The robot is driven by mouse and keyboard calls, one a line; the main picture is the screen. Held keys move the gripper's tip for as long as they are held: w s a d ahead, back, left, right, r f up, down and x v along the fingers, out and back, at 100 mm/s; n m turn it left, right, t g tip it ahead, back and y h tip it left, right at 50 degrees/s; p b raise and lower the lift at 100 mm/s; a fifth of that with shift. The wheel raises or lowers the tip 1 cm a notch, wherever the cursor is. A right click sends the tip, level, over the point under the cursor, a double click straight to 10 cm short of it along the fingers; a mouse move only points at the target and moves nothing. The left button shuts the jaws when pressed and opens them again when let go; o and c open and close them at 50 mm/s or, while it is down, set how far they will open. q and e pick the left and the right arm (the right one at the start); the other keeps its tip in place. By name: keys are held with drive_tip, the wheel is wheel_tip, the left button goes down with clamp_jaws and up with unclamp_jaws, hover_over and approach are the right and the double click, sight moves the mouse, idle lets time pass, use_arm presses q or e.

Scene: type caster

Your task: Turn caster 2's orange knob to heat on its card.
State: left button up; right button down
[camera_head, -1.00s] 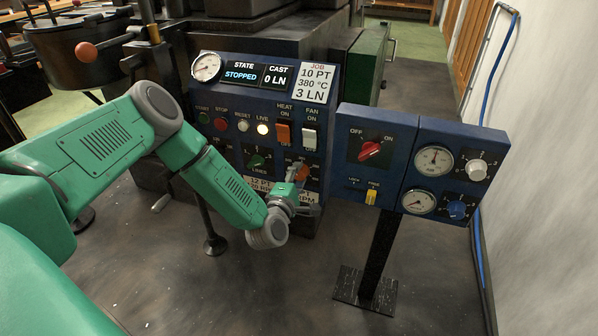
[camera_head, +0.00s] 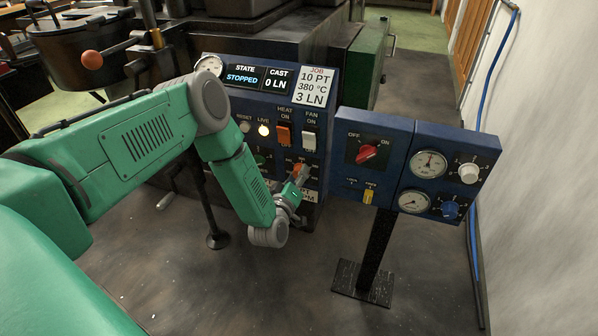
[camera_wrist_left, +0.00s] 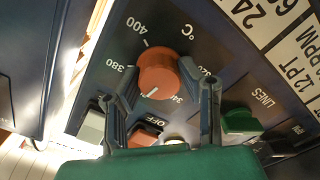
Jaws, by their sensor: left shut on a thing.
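The orange knob (camera_head: 297,169) is on the blue caster panel (camera_head: 268,135). In the left wrist view the orange knob (camera_wrist_left: 158,72) sits on a °C dial, inverted there, with 400 and 380 legible. Its white pointer line lies between 380 and a partly hidden number starting with 34. My left gripper (camera_head: 299,178) is shut on the knob, with the fingers of the gripper (camera_wrist_left: 158,78) on either side. The job card (camera_head: 313,86) reads 10 PT, 380 °C, 3 LN. I see no caster number. My right gripper is not in view.
The orange heat switch (camera_head: 283,134) and white fan switch (camera_head: 309,138) are above the knob. The green LINES knob (camera_wrist_left: 240,122) is beside it. A blue box (camera_head: 385,150) with a red switch (camera_head: 367,153) stands on a post to the right. Open floor lies in front.

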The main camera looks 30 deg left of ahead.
use_arm(q)
drive_tip(key=m, duration=0.2)
drive_tip(key=m+p, duration=0.1)
drive_tip(key=m, duration=0.2)
drive_tip(key=shift+s+d+f+m+p, duration=0.1)
drive_tip(key=shift+s+f+m+p, duration=0.1)
drive_tip(key=shift+f+m+p, duration=0.1)
drive_tip(key=shift+m+p, duration=0.4)
drive_tip(key=shift+m, duration=1.8)
drive_tip(key=o, duration=1)
drive_tip(key=shift+o, duration=0.6)
drive_tip(key=shift+w+r, duration=0.1)
